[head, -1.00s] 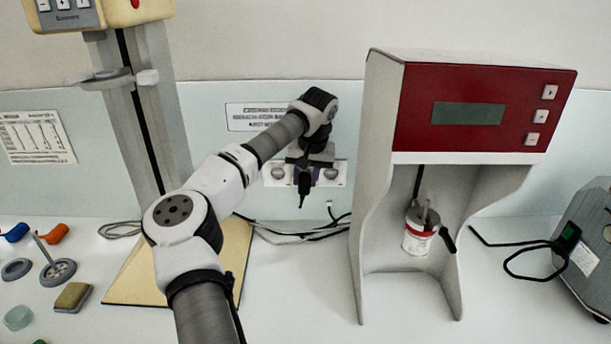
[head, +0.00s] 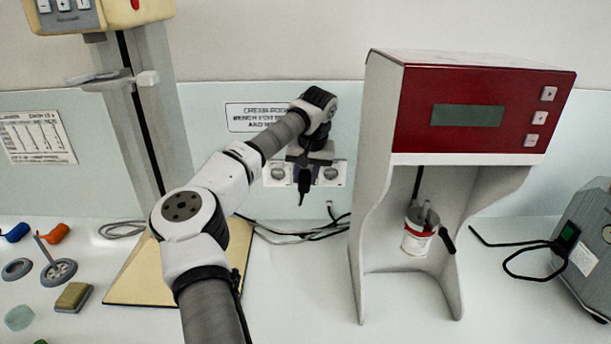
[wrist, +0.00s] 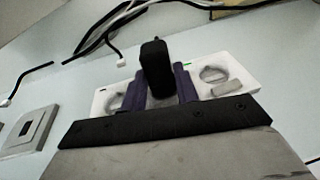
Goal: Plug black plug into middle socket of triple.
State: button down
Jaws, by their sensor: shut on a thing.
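The black plug (wrist: 156,68) is between the two dark purple fingers of my gripper (wrist: 160,85), which is shut on it. In the head view the plug (head: 304,186) hangs below my gripper (head: 305,170), in front of the white triple socket (head: 333,173). In the wrist view the triple socket (wrist: 243,72) shows a round socket on each side of the gripper. The middle socket is hidden behind the plug and fingers. I cannot tell whether the plug touches the socket or is in it.
Black and white cables (head: 300,234) lie on the bench below the socket. A red-fronted machine (head: 400,75) with a can (head: 417,240) stands to the right. A column stand (head: 150,130) is to the left. A square grey wall plate (wrist: 32,130) shows in the wrist view.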

jog(key=shift+w, duration=0.45)
jog(key=shift+c, duration=2.4)
grip_release()
jog(key=shift+v, duration=4.05)
jog(key=shift+f, duration=0.1)
